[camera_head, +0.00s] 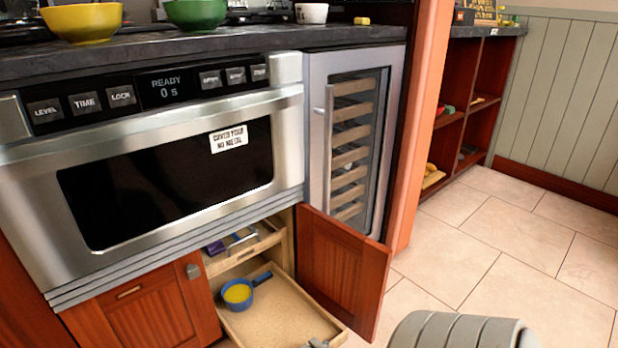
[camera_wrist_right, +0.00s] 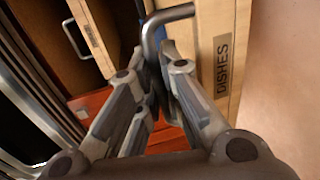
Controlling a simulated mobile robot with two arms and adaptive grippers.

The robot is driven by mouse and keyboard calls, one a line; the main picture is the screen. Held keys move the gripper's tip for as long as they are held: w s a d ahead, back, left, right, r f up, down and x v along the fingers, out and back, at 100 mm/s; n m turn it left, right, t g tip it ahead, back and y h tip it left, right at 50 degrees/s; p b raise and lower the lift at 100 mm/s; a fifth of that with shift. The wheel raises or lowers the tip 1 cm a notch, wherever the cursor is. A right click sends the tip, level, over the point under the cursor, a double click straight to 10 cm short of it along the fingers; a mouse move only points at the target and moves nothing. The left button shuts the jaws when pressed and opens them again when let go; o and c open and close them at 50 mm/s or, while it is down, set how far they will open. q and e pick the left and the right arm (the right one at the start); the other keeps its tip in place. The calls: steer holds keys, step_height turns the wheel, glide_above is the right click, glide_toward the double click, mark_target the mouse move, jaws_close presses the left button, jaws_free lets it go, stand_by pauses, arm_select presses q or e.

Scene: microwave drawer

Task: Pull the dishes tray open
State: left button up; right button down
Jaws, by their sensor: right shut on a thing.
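The dishes tray (camera_head: 285,303) is a light wooden pull-out in the lower cabinet, and it extends out past the cabinet front. A blue pan with yellow contents (camera_head: 238,293) sits in it. In the right wrist view the tray front (camera_wrist_right: 207,25) carries a "DISHES" label (camera_wrist_right: 223,65) and a grey bar handle (camera_wrist_right: 168,17). My right gripper (camera_wrist_right: 160,72) is shut on this handle; the fingers partly hide it. In the head view only a bit of the gripper (camera_head: 319,343) shows at the bottom edge. My left gripper is not in view.
An upper wooden tray (camera_head: 250,247) sits further in above the dishes tray. The open red cabinet door (camera_head: 342,265) stands just right of the trays. The steel microwave drawer (camera_head: 160,180) is above. Tiled floor (camera_head: 500,240) is clear at the right.

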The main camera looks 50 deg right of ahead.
steer(key=c, duration=1.9)
jaws_free()
steer(key=shift+o, duration=0.2)
steer(key=v, duration=1.2)
steer(key=shift+w+a+r, duration=0.1)
